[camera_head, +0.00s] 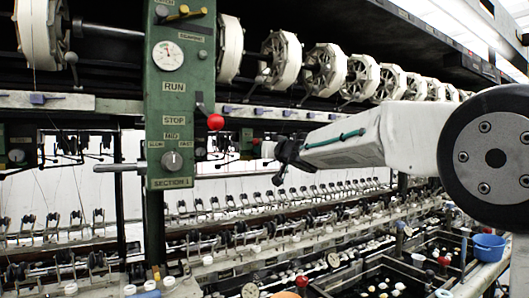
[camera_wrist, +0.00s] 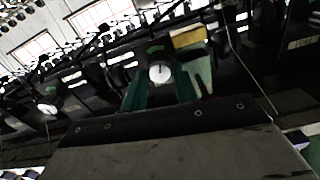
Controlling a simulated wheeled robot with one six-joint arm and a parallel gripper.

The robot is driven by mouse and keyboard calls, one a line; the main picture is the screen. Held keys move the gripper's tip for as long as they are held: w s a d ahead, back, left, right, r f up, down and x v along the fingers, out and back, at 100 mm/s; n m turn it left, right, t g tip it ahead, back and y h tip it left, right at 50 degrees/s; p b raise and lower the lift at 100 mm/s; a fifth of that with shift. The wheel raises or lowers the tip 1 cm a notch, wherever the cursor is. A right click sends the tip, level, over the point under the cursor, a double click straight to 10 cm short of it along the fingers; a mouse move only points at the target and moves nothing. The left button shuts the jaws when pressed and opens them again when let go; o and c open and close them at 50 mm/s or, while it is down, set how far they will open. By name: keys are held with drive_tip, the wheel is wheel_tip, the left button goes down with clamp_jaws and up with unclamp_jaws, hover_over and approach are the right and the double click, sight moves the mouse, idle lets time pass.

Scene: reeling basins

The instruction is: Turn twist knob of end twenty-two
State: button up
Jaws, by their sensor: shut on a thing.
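My arm reaches in from the right in the head view, and my gripper (camera_head: 282,152) is a small dark shape at its end, in front of the rows of thread ends. A small pale piece (camera_head: 267,149) shows at its tip. In the wrist view my gripper (camera_wrist: 160,88) has two green fingers, shut on a pale round knob (camera_wrist: 159,73) that shows between them. No number twenty-two can be read at it, and the knob's turned angle is not clear.
A green post (camera_head: 178,110) with a gauge, a grey dial and RUN and STOP labels stands left of my gripper. A red ball lever (camera_head: 215,122) sticks out from it. White reels (camera_head: 325,70) line the top. A blue bowl (camera_head: 488,247) sits right, by dark basins.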

drive_tip(key=shift+f+n, duration=0.15)
drive_tip(key=shift+n, duration=1.75)
drive_tip(key=o, duration=0.7)
drive_tip(key=v, duration=0.8)
drive_tip(key=shift+w, duration=0.1)
